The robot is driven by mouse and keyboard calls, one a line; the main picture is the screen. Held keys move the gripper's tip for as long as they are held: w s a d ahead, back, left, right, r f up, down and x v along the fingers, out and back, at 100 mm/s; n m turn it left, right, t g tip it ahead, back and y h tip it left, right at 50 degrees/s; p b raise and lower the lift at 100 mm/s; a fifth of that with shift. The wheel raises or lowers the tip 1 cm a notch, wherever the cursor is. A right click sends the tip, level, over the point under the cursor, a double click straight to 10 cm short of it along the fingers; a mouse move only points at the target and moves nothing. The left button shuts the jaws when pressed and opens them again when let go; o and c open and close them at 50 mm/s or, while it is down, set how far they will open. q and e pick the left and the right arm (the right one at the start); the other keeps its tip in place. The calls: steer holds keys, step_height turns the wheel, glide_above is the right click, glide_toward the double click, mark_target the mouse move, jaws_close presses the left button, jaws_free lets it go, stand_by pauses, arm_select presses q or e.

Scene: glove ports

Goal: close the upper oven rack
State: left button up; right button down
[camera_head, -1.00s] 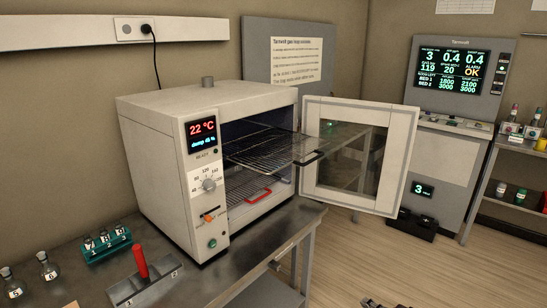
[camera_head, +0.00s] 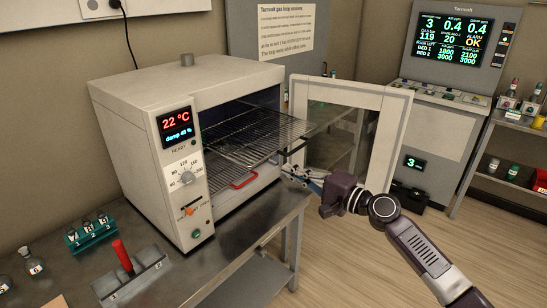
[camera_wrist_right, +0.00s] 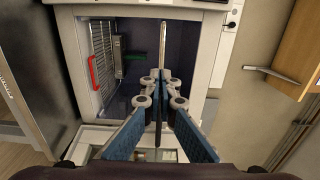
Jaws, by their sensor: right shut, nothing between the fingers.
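The oven (camera_head: 125,130) stands on the bench with its door (camera_head: 397,120) swung open to the right. Its upper rack (camera_head: 262,135) is a wire shelf drawn well out of the chamber, with a dark handle (camera_head: 296,147) at its front. In the right wrist view the upper rack (camera_wrist_right: 162,42) shows as a thin, near edge-on strip ahead of the fingers. My right gripper (camera_head: 287,171) is shut and empty, with its tips just below and near that handle; I cannot tell whether they touch. It also shows in the wrist view (camera_wrist_right: 160,80). My left gripper is out of view.
A lower rack with a red handle (camera_head: 244,180) sits inside the oven. The bench (camera_head: 215,250) holds a teal vial rack (camera_head: 90,233) and a metal block with a red grip (camera_head: 123,256). A gas console (camera_head: 448,60) stands behind the door. The floor at right is open.

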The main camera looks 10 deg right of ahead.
steer(key=p+x, duration=0.1)
steer(key=x, duration=0.5)
steer(key=shift+p, duration=0.3)
steer(key=shift+w, duration=0.1)
